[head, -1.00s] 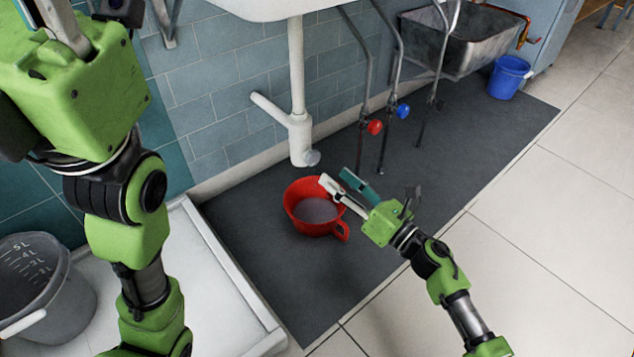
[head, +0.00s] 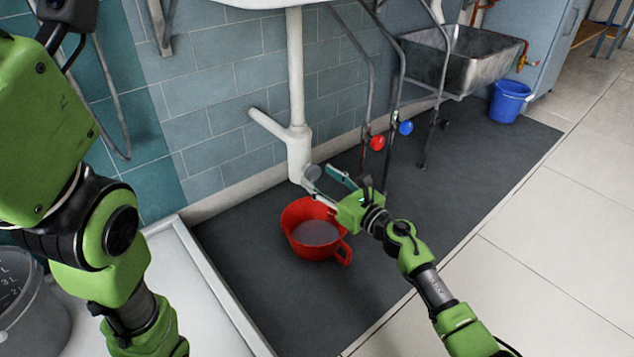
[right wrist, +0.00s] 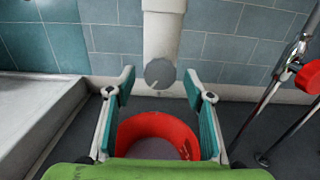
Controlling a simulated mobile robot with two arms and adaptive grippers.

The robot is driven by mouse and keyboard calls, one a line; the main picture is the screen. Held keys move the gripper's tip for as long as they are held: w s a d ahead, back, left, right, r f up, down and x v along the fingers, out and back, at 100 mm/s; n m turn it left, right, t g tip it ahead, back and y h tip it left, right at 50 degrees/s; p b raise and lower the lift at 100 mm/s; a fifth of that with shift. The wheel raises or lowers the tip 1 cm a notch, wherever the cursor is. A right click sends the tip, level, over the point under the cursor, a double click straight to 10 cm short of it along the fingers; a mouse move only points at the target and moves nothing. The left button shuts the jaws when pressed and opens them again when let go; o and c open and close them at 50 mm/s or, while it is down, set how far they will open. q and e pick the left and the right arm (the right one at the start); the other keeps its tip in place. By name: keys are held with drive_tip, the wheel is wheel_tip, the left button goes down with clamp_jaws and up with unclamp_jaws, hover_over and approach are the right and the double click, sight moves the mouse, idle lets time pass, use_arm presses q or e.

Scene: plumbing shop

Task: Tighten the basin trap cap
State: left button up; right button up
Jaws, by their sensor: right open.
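The basin trap (head: 298,130) is a white pipe hanging below the basin, with a side arm to the wall. Its round grey cap (head: 312,172) is at the lower end; in the right wrist view the cap (right wrist: 160,74) faces me. My right gripper (head: 317,178) is open at the cap. In the right wrist view its fingertips (right wrist: 159,82) are to either side of the cap, with gaps showing on both sides. Its far finger is partly hidden in the head view. My left arm shows at the left; its gripper is not visible.
A red pot with a handle (head: 298,238) stands on the dark mat (head: 250,290) below the trap. Pipes with a red knob (head: 377,143) and a blue knob (head: 406,127) are to the right. A white tray (head: 215,315) and grey bucket (head: 35,315) are left.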

drive_tip(key=shift+x, duration=1)
drive_tip(key=c, duration=1.1)
drive_tip(key=shift+o, duration=0.2)
